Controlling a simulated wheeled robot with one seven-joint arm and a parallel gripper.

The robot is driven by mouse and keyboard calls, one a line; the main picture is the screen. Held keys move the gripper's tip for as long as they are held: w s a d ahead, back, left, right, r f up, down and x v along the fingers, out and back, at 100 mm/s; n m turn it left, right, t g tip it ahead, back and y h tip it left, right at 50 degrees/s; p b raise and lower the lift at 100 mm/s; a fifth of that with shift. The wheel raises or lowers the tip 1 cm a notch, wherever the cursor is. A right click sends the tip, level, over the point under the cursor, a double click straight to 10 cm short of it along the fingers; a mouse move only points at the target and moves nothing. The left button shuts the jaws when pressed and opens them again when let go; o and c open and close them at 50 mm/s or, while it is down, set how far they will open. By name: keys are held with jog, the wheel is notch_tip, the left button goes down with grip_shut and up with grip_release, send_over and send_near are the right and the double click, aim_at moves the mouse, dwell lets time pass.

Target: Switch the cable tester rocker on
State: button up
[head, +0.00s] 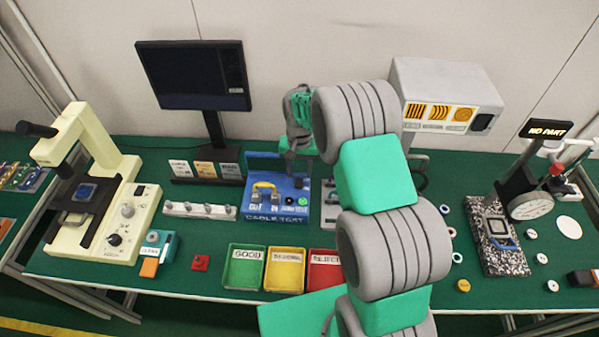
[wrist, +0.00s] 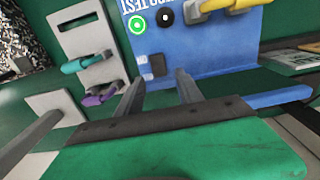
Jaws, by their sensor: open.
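The cable tester (head: 262,211) is a blue box with a yellow cable loop on it, standing mid-table in the head view. Its blue panel (wrist: 215,52) also shows in the wrist view, with a green-ringed button and a black round socket. A small dark piece (wrist: 158,65) on the panel looks like the rocker; its position cannot be told. My gripper (wrist: 160,80) is open and empty, its two fingers reaching toward the panel on either side of that piece. Contact cannot be told. In the head view my gripper (head: 290,165) hangs over the tester's back right part.
Green, yellow and red trays (head: 243,268) lie in front of the tester. A white strip with knobs (head: 200,210) is to its left. A monitor (head: 195,75) stands behind left. A grey plate with teal and purple clips (wrist: 92,60) is beside the tester.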

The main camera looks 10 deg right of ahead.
aim_at(299, 183)
jog(key=shift+f, duration=1.2)
grip_shut()
